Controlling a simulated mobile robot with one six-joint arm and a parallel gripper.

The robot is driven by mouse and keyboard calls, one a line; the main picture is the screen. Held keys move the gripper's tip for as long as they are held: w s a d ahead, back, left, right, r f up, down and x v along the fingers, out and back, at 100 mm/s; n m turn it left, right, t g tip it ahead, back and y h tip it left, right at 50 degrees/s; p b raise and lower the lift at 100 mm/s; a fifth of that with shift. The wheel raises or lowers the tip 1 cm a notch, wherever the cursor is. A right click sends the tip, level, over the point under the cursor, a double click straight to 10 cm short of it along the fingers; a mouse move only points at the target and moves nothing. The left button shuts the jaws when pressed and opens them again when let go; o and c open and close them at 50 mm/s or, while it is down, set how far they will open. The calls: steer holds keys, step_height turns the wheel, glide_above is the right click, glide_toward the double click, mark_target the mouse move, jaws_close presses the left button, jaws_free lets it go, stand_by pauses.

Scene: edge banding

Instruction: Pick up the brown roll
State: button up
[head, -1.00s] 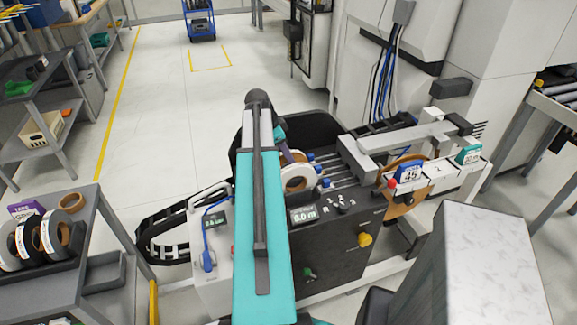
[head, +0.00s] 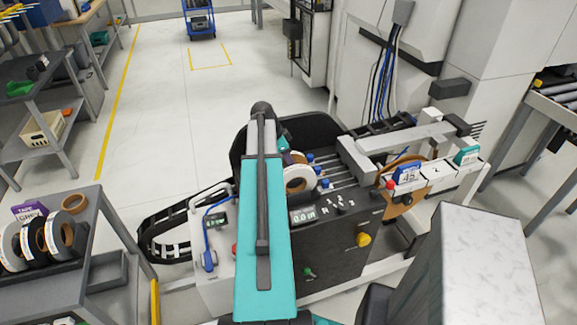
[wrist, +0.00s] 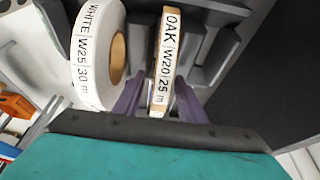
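A narrow tan-brown roll labelled OAK W20/25 m (wrist: 167,55) stands upright in the middle of the wrist view. My gripper (wrist: 163,85) has purple fingers, one on each side of this roll. A narrow gap shows on the roll's left side; contact on the right cannot be made out. The gripper looks open around the roll. A wider white roll labelled WHITE W25/30 m (wrist: 97,50) stands just left of it. In the head view the white roll (head: 299,180) shows on the machine, and my arm hides the oak roll and most of the gripper.
The dark machine (head: 340,235) has a display, knobs and rails. A grey cart (head: 50,295) at left carries white, black and brown rolls (head: 74,204). A pale block-like column (head: 485,265) stands at front right. Open floor (head: 150,100) lies at the back left.

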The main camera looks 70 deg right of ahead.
steer(key=shift+x, duration=0.8)
steer(key=shift+c, duration=0.3)
jaws_close()
